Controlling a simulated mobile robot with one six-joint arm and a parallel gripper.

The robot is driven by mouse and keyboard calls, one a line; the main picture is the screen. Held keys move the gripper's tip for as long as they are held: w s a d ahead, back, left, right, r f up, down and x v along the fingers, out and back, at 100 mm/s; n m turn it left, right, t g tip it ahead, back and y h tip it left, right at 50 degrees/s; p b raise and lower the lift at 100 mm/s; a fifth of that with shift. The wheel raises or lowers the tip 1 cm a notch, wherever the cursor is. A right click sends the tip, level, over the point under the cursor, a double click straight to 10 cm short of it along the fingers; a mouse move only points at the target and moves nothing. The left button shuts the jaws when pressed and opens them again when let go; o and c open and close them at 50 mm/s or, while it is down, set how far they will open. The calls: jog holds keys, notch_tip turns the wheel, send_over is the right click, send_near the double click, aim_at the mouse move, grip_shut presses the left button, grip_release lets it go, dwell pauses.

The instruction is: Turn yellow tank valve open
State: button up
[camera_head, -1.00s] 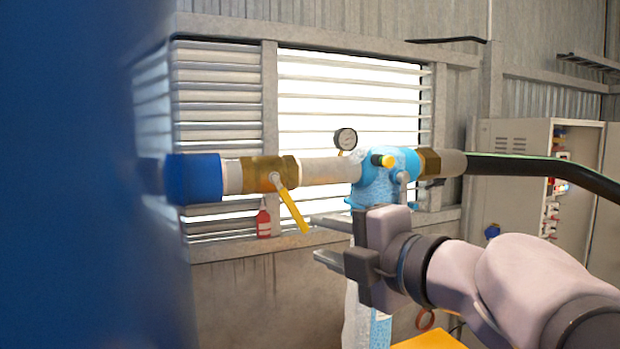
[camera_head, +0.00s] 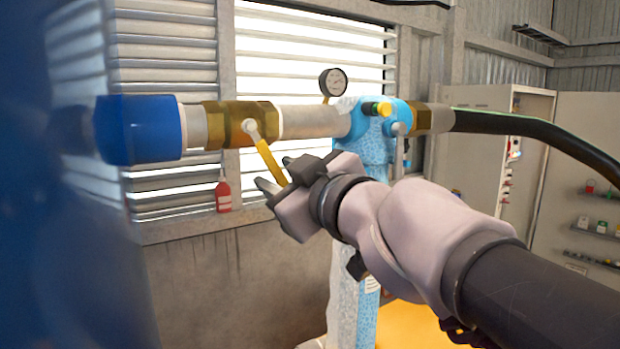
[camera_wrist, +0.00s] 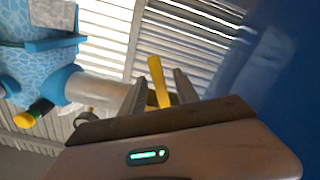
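The yellow valve handle (camera_head: 269,162) hangs down and slants to the right from the brass valve body (camera_head: 240,122) on the horizontal pipe. My gripper (camera_head: 274,173) is at the handle's lower end. In the wrist view the yellow handle (camera_wrist: 157,80) stands between the two fingers of my gripper (camera_wrist: 160,88), with gaps visible on both sides. My gripper is open; no firm contact shows. The handle's lower tip is partly hidden by the gripper.
A blue pipe end (camera_head: 138,128) is left of the valve. A light-blue fitting (camera_head: 366,125) with a gauge (camera_head: 333,82) is to the right. A large blurred blue surface fills the left edge. A red bottle (camera_head: 223,195) stands on the ledge behind.

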aim_at(277, 174)
jog(key=x, duration=0.4)
grip_shut()
dwell(1.4)
